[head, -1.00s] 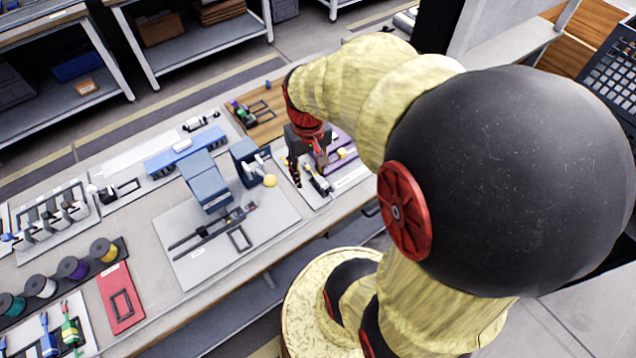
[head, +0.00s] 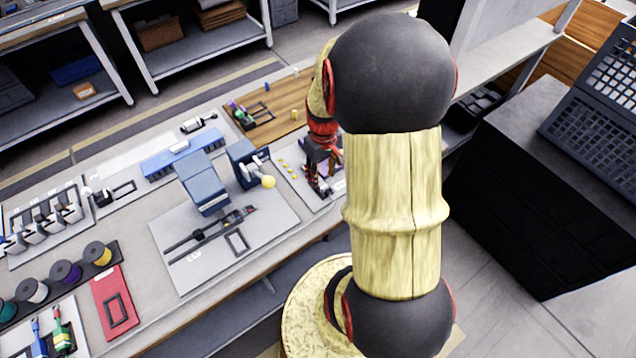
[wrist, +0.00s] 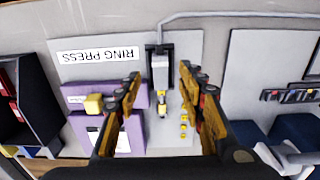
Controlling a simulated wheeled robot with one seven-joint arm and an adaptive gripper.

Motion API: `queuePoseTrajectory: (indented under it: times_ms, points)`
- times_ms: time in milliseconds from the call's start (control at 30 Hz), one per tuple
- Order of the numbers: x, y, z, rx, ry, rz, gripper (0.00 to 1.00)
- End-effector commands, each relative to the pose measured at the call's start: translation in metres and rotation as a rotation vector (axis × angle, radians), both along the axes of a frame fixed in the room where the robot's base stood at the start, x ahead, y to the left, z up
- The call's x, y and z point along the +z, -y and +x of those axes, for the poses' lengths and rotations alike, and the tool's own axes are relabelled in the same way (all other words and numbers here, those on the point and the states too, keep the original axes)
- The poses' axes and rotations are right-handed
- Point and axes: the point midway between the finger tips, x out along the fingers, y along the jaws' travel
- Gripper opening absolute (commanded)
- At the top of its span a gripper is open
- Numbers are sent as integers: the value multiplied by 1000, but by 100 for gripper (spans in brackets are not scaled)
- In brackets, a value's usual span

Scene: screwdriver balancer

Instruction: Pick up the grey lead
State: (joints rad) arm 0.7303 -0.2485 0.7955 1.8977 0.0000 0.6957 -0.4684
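In the wrist view my gripper (wrist: 160,72) is open, with one finger on each side of a small press-like device. The device has a black frame (wrist: 151,50), a grey block (wrist: 160,72) and a yellow part (wrist: 162,97) below it. A thin light grey line, like a cable or tube (wrist: 240,15), bends from the top of the frame and runs right. I cannot tell whether it is the grey lead. No gap is closed on anything. In the head view my gripper (head: 322,172) is low over the right end of the bench, partly hidden by my arm.
A purple block (wrist: 130,135) is beside the left finger, with a RING PRESS sign (wrist: 95,66) above it. Several small yellow pieces (wrist: 184,122) lie by the right finger.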

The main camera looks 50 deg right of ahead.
Motion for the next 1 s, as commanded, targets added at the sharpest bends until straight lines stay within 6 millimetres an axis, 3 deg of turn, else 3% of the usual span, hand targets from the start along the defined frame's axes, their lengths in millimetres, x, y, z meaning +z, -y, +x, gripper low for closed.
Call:
queuePoseTrajectory:
  times_ms: [100,267,500,1000]
  points:
    - [-22,0,1,0,-2,1,39]
    - [-40,0,1,0,-2,1,39]
    - [-40,0,1,0,-1,0,39]
    - [-40,0,1,0,-1,0,11]
